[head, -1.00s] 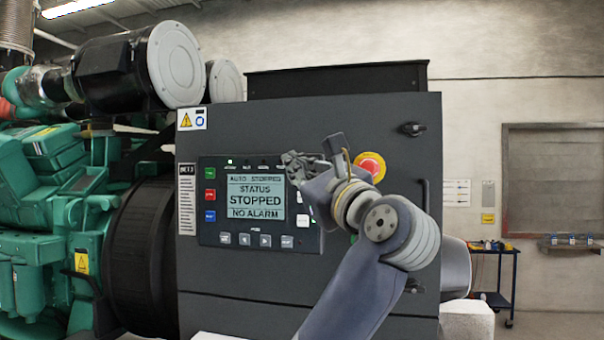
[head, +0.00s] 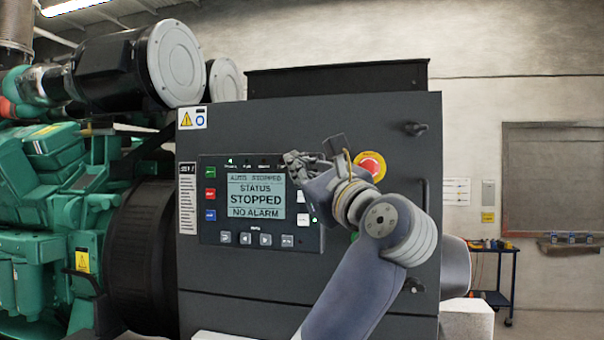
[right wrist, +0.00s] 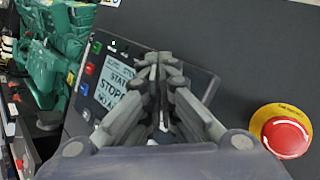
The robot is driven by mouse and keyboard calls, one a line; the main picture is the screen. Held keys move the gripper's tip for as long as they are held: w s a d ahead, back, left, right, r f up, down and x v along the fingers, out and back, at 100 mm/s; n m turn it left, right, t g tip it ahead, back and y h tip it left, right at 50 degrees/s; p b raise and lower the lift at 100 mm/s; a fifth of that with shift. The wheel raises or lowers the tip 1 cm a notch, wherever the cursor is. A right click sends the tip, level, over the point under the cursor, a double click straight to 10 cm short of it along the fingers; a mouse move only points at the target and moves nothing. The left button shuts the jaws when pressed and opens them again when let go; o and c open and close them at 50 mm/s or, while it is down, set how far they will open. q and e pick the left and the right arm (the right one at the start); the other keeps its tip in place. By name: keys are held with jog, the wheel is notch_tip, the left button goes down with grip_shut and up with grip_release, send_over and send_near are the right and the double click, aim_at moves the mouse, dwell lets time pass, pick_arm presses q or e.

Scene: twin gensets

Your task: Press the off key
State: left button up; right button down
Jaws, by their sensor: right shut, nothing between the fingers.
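The dark control panel (head: 258,205) on the genset cabinet has a lit screen (head: 256,197) reading "AUTO STOPPED", "STATUS STOPPED", "NO ALARM". A green key (head: 210,171), a red key (head: 210,193) and a blue key (head: 210,215) stand in a column left of the screen. Their labels are too small to read, so I cannot tell which key is off. My right gripper (head: 291,160) is shut and empty in front of the panel's upper right part, hiding keys there. In the right wrist view its fingertips (right wrist: 155,62) overlap the screen's right side. My left gripper is not in view.
A red emergency stop button (head: 371,166) on a yellow ring is close beside my right wrist. Several small keys (head: 265,240) line the panel below the screen. A cabinet handle (head: 413,129) projects at upper right. A green engine (head: 50,220) stands left.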

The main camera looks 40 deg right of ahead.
dwell(0.7)
jog(key=shift+w+d, duration=0.3)
jog(key=shift+d, duration=0.05)
jog(key=shift+w+d, duration=0.25)
jog(key=shift+d, duration=0.1)
dwell(0.7)
jog(key=shift+s+a, duration=0.1)
jog(key=shift+a, duration=0.05)
jog(key=shift+s+a, duration=0.5)
jog(key=shift+a, duration=0.1)
jog(key=shift+s+a, duration=1.95)
jog(key=shift+a, duration=0.3)
